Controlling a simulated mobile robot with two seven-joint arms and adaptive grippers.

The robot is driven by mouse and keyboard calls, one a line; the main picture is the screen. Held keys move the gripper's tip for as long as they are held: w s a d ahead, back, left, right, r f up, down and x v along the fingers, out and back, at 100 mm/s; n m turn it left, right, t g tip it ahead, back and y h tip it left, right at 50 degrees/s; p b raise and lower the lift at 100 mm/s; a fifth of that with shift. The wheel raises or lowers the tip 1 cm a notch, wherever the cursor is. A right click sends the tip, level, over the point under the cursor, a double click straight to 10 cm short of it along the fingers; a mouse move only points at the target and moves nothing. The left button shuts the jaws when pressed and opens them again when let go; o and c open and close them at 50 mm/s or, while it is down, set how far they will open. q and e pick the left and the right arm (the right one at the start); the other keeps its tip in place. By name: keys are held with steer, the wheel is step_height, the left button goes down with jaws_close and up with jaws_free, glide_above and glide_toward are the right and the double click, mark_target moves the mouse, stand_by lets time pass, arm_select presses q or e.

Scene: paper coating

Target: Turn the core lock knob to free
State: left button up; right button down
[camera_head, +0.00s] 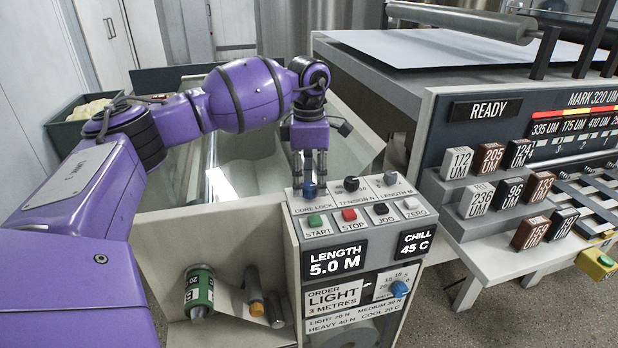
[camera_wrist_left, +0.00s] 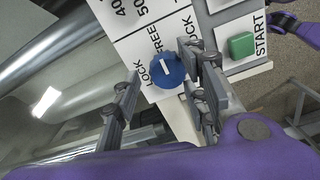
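The core lock knob (camera_head: 310,189) is a small blue dial at the left end of the panel's top row. My left gripper (camera_head: 309,172) points down over the knob. In the left wrist view its fingers (camera_wrist_left: 162,84) are apart on either side of the knob, with a clear gap on the left. The right finger is very close to the knob; I cannot tell whether it touches. My right gripper cannot be made out.
The control panel holds a green START button (camera_head: 314,221), a red STOP button (camera_head: 349,214) and a black tension knob (camera_head: 351,184) close by. A bin with a green roll (camera_head: 200,291) is below left. Labelled blocks stand on a stepped rack (camera_head: 450,213) at right.

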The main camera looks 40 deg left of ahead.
mark_target(309, 184)
arm_select(q)
step_height(309, 184, up, 12)
stand_by(0.6)
stand_by(0.5)
